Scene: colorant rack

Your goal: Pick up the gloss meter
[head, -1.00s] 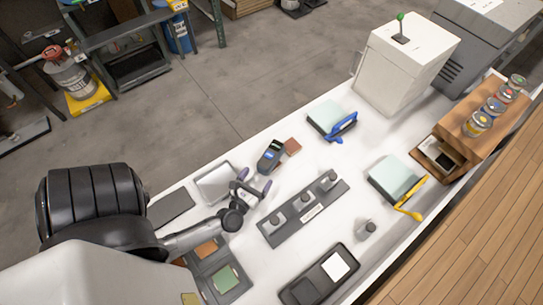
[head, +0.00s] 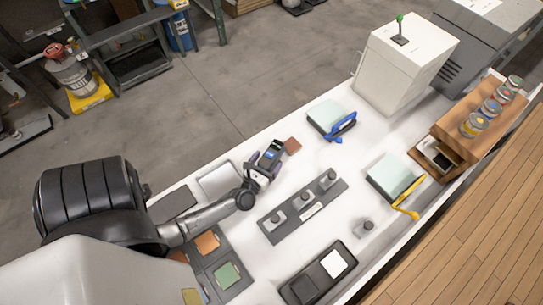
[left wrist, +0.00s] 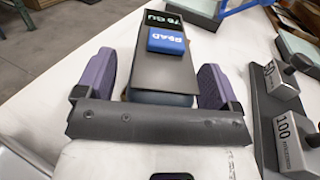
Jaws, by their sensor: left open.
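The gloss meter (head: 272,154) is a dark boxy device with a display and a blue button on the white bench. In the left wrist view, its dark body (left wrist: 165,72) reads "76 GU" and "READ". My left gripper (head: 264,170) is at its near end, and also shows in the left wrist view (left wrist: 157,82). Its purple fingers are open, one on each side of the meter, with a visible gap on the right. The meter's lower near end is partly hidden by the gripper. My right gripper is not in view.
A brown tile (head: 292,146) lies just beyond the meter. A dark rack (head: 274,233) with several weights stands to the right. A pale tray (head: 217,180) lies to the left.

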